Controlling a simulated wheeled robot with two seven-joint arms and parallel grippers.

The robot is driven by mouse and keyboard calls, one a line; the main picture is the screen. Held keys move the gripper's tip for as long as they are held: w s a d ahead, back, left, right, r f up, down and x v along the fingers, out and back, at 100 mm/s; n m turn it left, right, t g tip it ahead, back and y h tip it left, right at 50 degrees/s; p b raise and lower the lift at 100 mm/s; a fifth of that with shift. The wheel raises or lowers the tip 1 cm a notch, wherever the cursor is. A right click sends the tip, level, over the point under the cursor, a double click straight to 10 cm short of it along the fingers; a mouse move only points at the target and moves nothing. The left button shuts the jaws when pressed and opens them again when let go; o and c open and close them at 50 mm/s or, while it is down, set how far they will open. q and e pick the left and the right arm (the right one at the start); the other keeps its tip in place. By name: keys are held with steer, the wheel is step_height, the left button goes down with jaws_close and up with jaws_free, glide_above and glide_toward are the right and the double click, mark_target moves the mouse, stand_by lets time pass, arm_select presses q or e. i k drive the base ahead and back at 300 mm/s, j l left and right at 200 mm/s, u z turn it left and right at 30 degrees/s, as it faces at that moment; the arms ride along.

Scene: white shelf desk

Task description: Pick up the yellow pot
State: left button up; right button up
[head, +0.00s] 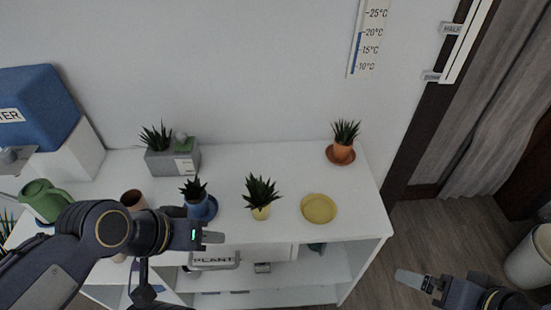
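The yellow pot (261,213) holds a spiky dark green plant and stands upright on the white desk top near its front edge. An empty yellow saucer (319,208) lies to its right. My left gripper (213,238) is at the front edge of the desk, to the left of the yellow pot and apart from it in the picture. It shows side-on, so its opening cannot be told. My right gripper (408,279) is at the lower right, over the floor beyond the desk's right side. Its opening cannot be told either.
A blue pot (196,202) on a blue saucer stands close to my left gripper. A terracotta pot (341,152) stands at the back right, a grey planter (172,160) at the back left. A green watering can (44,199) is at the left. The desk behind the yellow pot is clear.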

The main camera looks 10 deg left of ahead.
mark_target(260, 200)
steer(key=l+u, duration=0.2)
steer(key=i+l+u, duration=0.15)
steer(key=l, duration=0.25)
steer(key=u, duration=1.9)
